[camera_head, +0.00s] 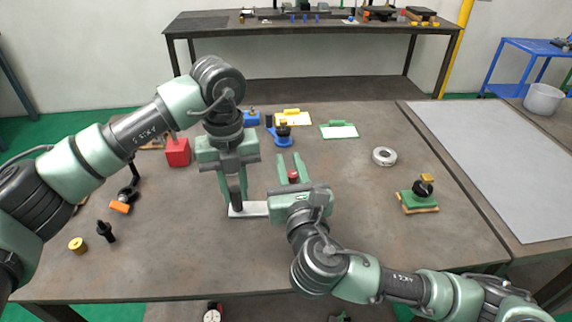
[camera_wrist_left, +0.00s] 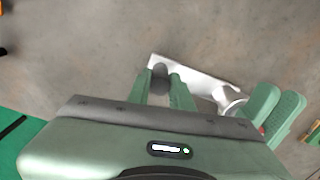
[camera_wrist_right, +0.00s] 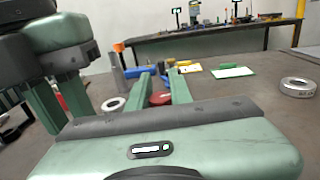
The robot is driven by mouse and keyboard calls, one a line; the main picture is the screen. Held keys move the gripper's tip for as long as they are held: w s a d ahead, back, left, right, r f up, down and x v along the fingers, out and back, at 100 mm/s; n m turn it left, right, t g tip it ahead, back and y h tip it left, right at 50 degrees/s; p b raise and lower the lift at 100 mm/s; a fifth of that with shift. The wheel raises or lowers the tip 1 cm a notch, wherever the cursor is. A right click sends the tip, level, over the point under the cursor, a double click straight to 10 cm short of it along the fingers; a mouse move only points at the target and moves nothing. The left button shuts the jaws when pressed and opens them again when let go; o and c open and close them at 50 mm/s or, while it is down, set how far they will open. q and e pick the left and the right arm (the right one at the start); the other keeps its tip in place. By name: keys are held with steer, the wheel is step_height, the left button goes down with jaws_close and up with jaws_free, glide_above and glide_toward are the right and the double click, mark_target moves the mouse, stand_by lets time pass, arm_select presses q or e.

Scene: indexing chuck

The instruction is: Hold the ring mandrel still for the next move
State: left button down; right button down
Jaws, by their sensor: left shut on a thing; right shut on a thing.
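My left gripper (camera_head: 236,196) points down and is shut on a dark grey post (camera_wrist_left: 160,78) at one end of a pale metal bar (camera_wrist_left: 190,77). The bar also shows in the head view (camera_head: 250,210), low over or on the table. A pale ring-shaped part (camera_wrist_left: 230,98) is at the bar's other end; its hole shows in the right wrist view (camera_wrist_right: 113,104). My right gripper (camera_head: 291,165) lies low and is shut on a red round piece (camera_wrist_right: 160,98), beyond that ring. I cannot tell for certain which part is the ring mandrel.
A loose steel ring (camera_head: 384,157) and a green block with a dark knob (camera_head: 419,196) stand at the right. A red block (camera_head: 177,152), blue fixture (camera_head: 282,136) and cards (camera_head: 339,131) lie behind.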

mark_target(290, 178)
steer(key=shift+s+d+m+g+h, duration=0.1)
steer(key=shift+d+m+g+h, duration=0.35)
steer(key=shift+m+h, duration=1.2)
steer(key=shift+s+d+m+g+h, duration=0.15)
steer(key=shift+m+g+h, duration=0.7)
steer(key=shift+h, duration=1.45)
steer(key=shift+d+m+g+h, duration=0.4)
steer(key=shift+m+h, duration=1.1)
steer(key=shift+h, duration=0.45)
steer(key=c, duration=1.3)
jaws_free()
steer(key=shift+s, duration=0.1)
steer(key=v, duration=0.7)
steer(key=shift+s+a, duration=0.15)
steer(key=shift+a, duration=0.05)
steer(key=shift+o, duration=0.2)
